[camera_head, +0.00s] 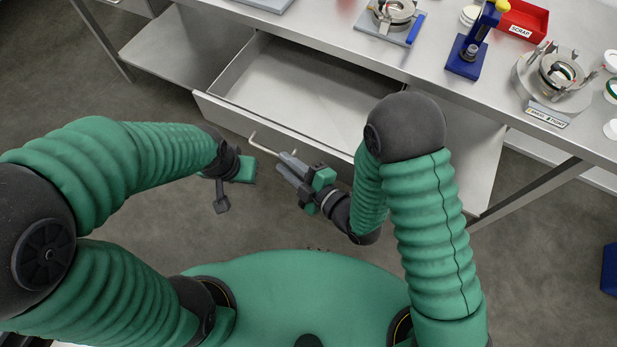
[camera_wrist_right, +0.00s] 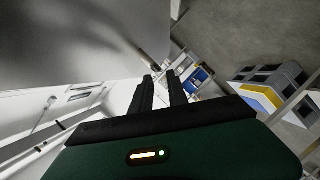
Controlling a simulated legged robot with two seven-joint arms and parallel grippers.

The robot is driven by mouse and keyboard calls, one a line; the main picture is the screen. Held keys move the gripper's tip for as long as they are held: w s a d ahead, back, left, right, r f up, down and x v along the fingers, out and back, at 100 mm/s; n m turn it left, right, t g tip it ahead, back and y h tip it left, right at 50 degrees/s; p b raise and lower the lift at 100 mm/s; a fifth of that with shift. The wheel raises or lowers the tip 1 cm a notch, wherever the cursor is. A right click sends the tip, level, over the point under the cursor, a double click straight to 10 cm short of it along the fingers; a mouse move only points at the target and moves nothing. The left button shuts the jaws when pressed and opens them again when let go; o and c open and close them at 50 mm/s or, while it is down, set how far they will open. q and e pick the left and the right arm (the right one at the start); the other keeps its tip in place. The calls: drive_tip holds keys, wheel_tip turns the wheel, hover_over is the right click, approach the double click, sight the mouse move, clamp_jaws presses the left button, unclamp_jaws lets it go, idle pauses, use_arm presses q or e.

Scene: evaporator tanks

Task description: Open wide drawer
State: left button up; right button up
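The wide drawer (camera_head: 325,85) under the steel bench is pulled out in the head view, and its inside looks empty. Its bar handle (camera_head: 263,148) sticks out from the drawer front. My right gripper (camera_head: 287,163) is at the handle, with its fingertips by the bar and covering part of it. Its two fingers are apart, and the right wrist view also shows a gap between them (camera_wrist_right: 163,88). I see no bar held in that gap. My left gripper (camera_head: 228,188) hangs left of the handle, clear of it; its finger opening is not clear.
On the steel bench (camera_head: 330,32) stand a red scrap bin (camera_head: 522,20), a blue press-like device (camera_head: 470,48) and round metal fixtures (camera_head: 555,80). An open shelf (camera_head: 185,48) lies left of the drawer. Bench legs stand on both sides; the floor (camera_head: 545,235) is mostly clear.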

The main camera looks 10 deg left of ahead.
drive_tip(key=p+v, duration=0.7)
drive_tip(key=v, duration=0.2)
drive_tip(key=shift+s+d, duration=0.2)
drive_tip(key=shift+d, duration=0.05)
